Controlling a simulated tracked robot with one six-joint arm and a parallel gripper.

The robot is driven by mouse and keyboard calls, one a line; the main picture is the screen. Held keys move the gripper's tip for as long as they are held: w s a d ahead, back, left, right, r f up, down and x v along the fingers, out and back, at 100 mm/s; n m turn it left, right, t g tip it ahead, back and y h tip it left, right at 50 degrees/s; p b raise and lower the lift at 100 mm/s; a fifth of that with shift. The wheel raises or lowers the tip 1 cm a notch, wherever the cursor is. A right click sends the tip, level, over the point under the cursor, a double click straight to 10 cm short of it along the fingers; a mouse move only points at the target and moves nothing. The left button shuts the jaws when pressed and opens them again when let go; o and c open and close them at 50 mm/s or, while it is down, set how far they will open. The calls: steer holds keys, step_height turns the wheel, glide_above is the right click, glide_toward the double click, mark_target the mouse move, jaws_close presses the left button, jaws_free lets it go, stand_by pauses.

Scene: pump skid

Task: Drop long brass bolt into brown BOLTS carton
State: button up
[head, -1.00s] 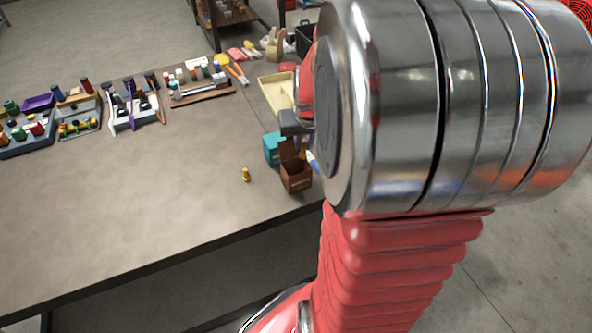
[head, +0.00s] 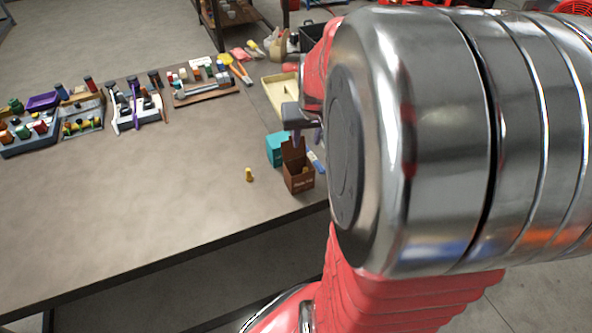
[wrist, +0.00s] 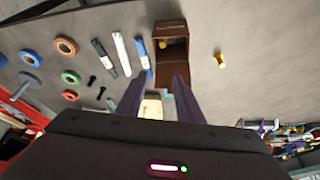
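The brown carton (head: 298,180) stands open near the table's front edge. It also shows in the wrist view (wrist: 171,28), where I look into its open top. A brass-yellow piece (wrist: 163,44) shows inside it, probably the long brass bolt, though its full length is hidden. A second, short brass piece (head: 249,175) stands on the bare table left of the carton; it is also in the wrist view (wrist: 219,59). My gripper (head: 297,138) is above the carton. In the wrist view its purple fingers (wrist: 159,80) are apart with nothing between them.
A teal box (head: 276,149) stands right behind the carton. A blue-and-white marker (head: 316,162) lies beside it, and a cream tray (head: 280,92) is further back. Racks of parts (head: 85,117) stand at the back left. The table's left middle is clear.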

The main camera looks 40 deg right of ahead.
steer(key=v, duration=1)
steer(key=shift+r, duration=0.35)
steer(key=shift+s, duration=0.1)
steer(key=s+a+f+n+y, duration=0.1)
steer(key=s+a+n, duration=0.2)
steer(key=a, duration=0.9)
steer(key=s+a+n+t+y, duration=0.1)
steer(key=s+a+n, duration=0.2)
steer(key=a, duration=0.9)
steer(key=shift+a+f+t, duration=0.25)
steer(key=shift+f+t, duration=0.05)
steer(key=shift+f, duration=0.1)
steer(key=shift+d, duration=0.1)
